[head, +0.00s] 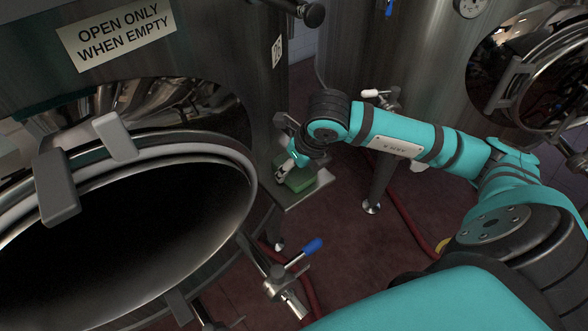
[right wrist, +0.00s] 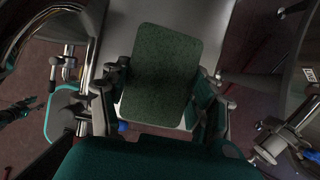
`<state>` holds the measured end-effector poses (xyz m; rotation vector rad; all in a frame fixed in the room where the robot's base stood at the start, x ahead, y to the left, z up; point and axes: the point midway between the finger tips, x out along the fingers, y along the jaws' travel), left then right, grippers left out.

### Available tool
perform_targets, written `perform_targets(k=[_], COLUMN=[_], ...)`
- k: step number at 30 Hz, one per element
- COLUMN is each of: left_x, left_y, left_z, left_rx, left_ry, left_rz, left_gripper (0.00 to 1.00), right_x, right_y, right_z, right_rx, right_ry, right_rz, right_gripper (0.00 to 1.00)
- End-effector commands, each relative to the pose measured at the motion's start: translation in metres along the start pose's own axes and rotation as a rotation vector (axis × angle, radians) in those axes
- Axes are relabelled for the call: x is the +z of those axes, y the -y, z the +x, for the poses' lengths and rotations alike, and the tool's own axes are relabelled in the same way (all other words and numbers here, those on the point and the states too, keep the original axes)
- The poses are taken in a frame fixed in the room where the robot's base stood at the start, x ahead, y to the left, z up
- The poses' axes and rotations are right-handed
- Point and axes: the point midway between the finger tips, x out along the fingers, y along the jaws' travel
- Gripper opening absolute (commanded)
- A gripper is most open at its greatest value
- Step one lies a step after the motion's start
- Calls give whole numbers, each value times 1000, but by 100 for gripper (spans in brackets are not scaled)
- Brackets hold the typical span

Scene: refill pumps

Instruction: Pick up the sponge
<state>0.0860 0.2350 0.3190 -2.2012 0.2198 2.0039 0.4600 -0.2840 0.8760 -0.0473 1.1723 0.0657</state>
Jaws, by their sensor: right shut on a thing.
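The green sponge (head: 298,178) is at the small metal shelf (head: 308,193) between the two tanks in the head view. My right gripper (head: 283,172) reaches it from above and is shut on it. In the right wrist view the sponge (right wrist: 162,78) is a dark green rounded block, with the fingers of my right gripper (right wrist: 160,98) on its left and right sides. The pale shelf shows behind it. I cannot tell whether the sponge touches the shelf.
A steel tank with an open round hatch (head: 225,160) stands at the left. Another tank (head: 430,70) stands behind my right arm. A blue-handled valve (head: 300,253) sticks out below the shelf. A red hose (head: 405,215) lies on the dark red floor.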

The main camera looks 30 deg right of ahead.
Motion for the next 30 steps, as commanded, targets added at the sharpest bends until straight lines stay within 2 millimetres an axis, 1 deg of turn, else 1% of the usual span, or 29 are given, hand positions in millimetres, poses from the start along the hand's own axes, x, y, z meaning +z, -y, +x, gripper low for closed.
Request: perform_targets(k=[1, 11, 17, 18, 19, 25, 27, 30], left_x=[0, 0, -2, -1, -1, 0, 0, 0], left_y=[0, 0, 0, 0, 0, 0, 0, 0], left_z=[0, -1, -12, -13, -9, -2, 1, 5], left_rx=[0, 0, 0, 0, 0, 0, 0, 0], left_ry=[0, 0, 0, 0, 0, 0, 0, 0], left_rz=[0, 0, 0, 0, 0, 0, 0, 0], left_gripper=[40, 40, 40, 40, 40, 40, 40, 40], right_x=[-2, -3, -1, 1, 2, 16, 1, -13], right_y=[-3, -4, -4, -4, -4, -3, -16, -30], right_z=[2, 2, -5, -6, -8, -38, -40, -49], right_rx=[7, 11, 12, 11, 10, 7, 10, 9], right_ry=[-6, -9, -10, -7, -4, 2, -5, -3], right_rz=[-1, -1, -1, -1, -1, -2, -8, -8], right_gripper=[51, 51, 50, 50, 50, 50, 50, 50])
